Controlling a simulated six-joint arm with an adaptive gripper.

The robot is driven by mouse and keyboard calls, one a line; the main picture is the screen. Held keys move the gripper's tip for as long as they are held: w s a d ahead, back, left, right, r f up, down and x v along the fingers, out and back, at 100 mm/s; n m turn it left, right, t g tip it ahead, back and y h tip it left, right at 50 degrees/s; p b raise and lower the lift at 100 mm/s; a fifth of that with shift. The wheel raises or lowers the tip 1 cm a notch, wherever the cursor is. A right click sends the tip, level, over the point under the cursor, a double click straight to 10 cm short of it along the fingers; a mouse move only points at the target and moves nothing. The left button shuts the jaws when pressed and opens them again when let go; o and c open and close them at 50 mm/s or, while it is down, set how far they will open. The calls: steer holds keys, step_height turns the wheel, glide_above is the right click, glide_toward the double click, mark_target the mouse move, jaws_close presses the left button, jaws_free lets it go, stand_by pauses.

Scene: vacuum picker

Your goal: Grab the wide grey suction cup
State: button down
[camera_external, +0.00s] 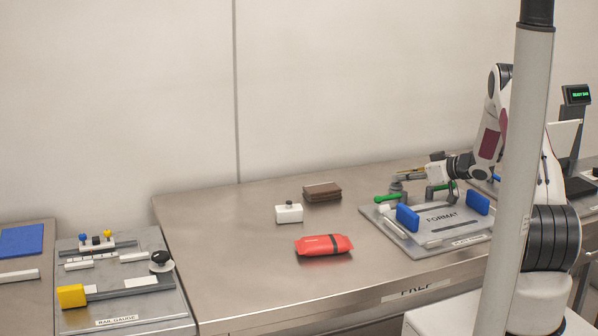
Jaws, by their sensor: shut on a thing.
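My gripper (408,177) reaches left from the wrist over the back left of the grey format board. It is shut on a small grey piece (396,187) at its tip, which looks like the wide grey suction cup. The piece is small here, and its underside and any contact with the board cannot be made out. Green parts (384,198) show close beside and below it.
The format board (455,241) carries blue blocks (407,217). A white block with a dark knob (289,214), a brown wallet (322,191) and a red packet (323,245) lie left on the steel table. The rail gauge board (130,309) stands far left.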

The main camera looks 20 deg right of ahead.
step_height(320, 180, up, 10)
stand_by(0.9)
stand_by(0.6)
